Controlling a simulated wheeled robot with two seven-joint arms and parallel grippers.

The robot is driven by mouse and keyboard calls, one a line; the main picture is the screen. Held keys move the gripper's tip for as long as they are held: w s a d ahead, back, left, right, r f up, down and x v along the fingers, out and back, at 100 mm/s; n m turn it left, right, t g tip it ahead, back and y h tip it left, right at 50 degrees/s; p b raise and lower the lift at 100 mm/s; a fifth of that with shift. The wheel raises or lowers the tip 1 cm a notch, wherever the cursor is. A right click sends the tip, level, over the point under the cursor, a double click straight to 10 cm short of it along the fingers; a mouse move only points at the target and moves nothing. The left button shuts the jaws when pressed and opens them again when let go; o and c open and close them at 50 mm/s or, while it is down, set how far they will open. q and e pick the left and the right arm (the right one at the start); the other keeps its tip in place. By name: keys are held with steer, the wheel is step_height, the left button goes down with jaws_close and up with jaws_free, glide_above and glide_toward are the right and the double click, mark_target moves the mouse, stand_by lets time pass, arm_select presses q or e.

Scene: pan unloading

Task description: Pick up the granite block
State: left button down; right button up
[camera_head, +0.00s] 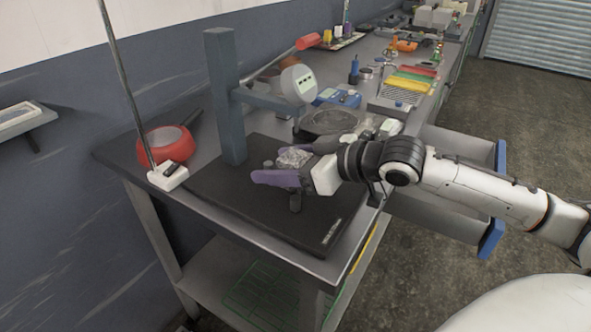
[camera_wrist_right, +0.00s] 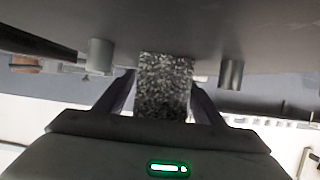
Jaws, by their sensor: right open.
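The granite block (camera_head: 295,157) is a small, speckled grey block above the black base plate (camera_head: 225,190) of a measuring stand. In the head view it shows between the two purple-grey fingers of my right gripper (camera_head: 272,163). In the right wrist view the black-and-white speckled block (camera_wrist_right: 165,82) stands between the fingers of the same gripper (camera_wrist_right: 163,95), which are spread on either side of it. The jaws are open. Part of the block is hidden by the fingers and gripper body. My left gripper is not in view.
Small grey pegs (camera_wrist_right: 100,56) flank the block. Coloured bins (camera_head: 410,82) stand farther back. The plate's front is clear.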

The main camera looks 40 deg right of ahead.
steer(key=c, duration=1.4)
steer(key=shift+r, duration=0.1)
jaws_close()
